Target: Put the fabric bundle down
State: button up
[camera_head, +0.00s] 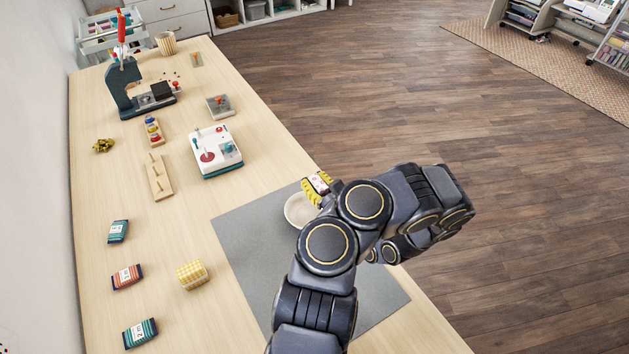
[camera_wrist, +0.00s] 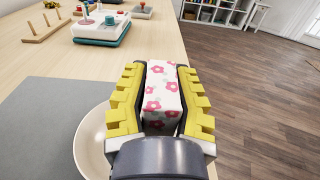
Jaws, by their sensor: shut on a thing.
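My gripper (camera_wrist: 160,108) is shut on the fabric bundle (camera_wrist: 161,88), a white block with pink and red flowers, held between yellow padded fingers. In the head view the fabric bundle (camera_head: 318,182) shows as a small patch beside a yellow finger, and my arm hides much of the gripper. A cream round bowl (camera_head: 297,213) stands on the grey mat (camera_head: 243,240) near the table's right edge. In the wrist view the bowl (camera_wrist: 88,150) is at the lower left, partly behind the gripper. The bundle appears raised; its exact height above the bowl or mat is hard to tell.
A yellow checked bundle (camera_head: 192,274) and several striped packets (camera_head: 126,276) lie on the left of the table (camera_head: 185,220). A white and teal machine (camera_head: 215,150), a wooden peg rack (camera_head: 159,177) and a dark press (camera_head: 130,88) stand farther back. The mat's left part is clear.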

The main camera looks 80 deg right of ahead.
jog(key=shift+f, duration=0.1)
jog(key=shift+f, duration=0.55)
jog(key=o, duration=0.7)
jog(key=shift+o, duration=0.2)
jog(key=shift+r, duration=0.1)
jog(key=shift+r, duration=0.25)
jog(key=v, duration=1.2)
jog(key=shift+r, duration=0.35)
